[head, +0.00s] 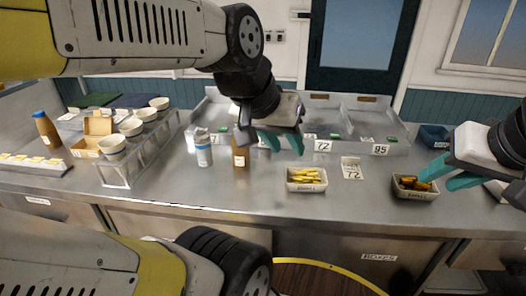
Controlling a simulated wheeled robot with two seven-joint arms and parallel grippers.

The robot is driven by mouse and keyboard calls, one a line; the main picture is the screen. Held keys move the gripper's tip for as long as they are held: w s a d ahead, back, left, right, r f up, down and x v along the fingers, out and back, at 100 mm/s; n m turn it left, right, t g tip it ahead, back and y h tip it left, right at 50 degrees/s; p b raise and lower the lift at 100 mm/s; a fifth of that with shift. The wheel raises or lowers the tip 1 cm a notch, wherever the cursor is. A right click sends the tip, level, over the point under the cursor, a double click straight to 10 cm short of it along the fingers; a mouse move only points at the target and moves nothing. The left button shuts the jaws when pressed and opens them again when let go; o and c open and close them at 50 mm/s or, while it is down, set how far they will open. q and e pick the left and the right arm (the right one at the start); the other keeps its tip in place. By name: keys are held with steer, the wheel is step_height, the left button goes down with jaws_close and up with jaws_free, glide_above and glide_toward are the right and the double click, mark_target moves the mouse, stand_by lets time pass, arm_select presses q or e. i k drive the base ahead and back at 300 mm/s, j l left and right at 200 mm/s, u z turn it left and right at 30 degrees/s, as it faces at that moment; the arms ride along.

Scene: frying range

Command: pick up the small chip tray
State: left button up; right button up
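Two chip trays of similar look stand on the steel counter. A pale tray (306,187) with yellow chips is at the middle front.
A brown bottle (240,155) and a white-blue can (203,150) stand left of the middle tray. A number card (352,168) lies between the trays. Divided steel bins (365,118) line the back. A dark blue container (434,135) is back right.

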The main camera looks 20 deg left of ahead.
mark_target(408, 186)
steer(key=z, duration=1.85)
steer(key=u, duration=1.25)
steer(key=j+z, duration=0.4)
steer(key=j, duration=0.15)
